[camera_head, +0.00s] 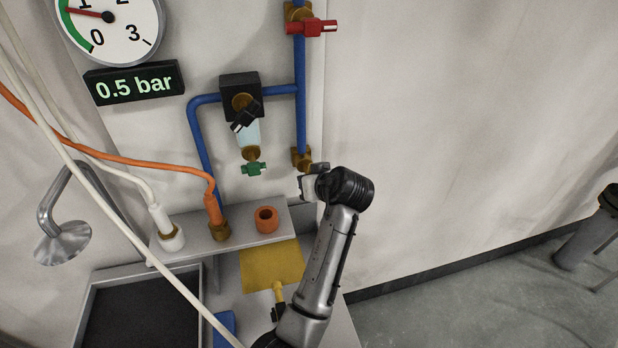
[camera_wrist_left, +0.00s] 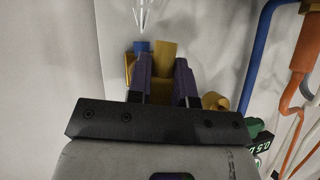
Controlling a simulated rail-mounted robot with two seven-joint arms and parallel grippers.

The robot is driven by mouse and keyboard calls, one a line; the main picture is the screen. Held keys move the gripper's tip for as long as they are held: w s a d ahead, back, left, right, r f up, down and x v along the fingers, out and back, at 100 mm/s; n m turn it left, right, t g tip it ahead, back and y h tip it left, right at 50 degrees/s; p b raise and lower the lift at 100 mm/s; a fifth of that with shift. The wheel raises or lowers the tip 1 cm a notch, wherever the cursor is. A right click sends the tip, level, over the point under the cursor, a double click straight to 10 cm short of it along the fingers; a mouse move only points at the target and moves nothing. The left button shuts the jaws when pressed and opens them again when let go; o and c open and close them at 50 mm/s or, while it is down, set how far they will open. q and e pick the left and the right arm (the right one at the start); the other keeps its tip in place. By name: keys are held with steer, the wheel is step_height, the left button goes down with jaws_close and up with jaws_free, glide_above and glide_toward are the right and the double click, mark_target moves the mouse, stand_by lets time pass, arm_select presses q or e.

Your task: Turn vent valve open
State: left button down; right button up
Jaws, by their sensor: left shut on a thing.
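The vent valve appears to be the brass fitting (camera_head: 301,156) at the lower end of the vertical blue pipe in the head view. My left gripper (camera_head: 309,182) is at this fitting, its arm rising from the bottom. In the left wrist view, the purple fingers of my left gripper (camera_wrist_left: 165,82) are shut around a brass part of the valve (camera_wrist_left: 165,56). The fingers hide most of the gripped part, so its turn angle cannot be told. My right gripper is not in view.
A red-handled valve (camera_head: 312,27) sits above and a green-handled valve (camera_head: 253,168) to the left. A display (camera_head: 134,83) reads 0.5 bar under a round gauge (camera_head: 108,20). Orange (camera_head: 150,161) and white hoses run left. A grey shelf (camera_head: 245,236) is below; the right wall is clear.

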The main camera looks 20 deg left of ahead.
arm_select(q)
steer(key=shift+n, duration=0.3)
steer(key=shift+h, duration=0.4)
steer(key=c, duration=1)
jaws_free()
steer(key=shift+c, duration=0.2)
steer(key=shift+r+p, duration=0.15)
steer(key=shift+p, duration=0.15)
step_height(320, 180, up, 4)
steer(key=shift+f, duration=0.1)
steer(key=s+d+r, duration=0.1)
steer(key=d+r, duration=0.2)
steer(key=d, duration=0.2)
steer(key=s+d+r+p, duration=0.1)
steer(key=d+r, duration=0.3)
steer(key=d, duration=0.2)
steer(key=shift+s+d, duration=0.2)
steer(key=shift+s, duration=0.2)
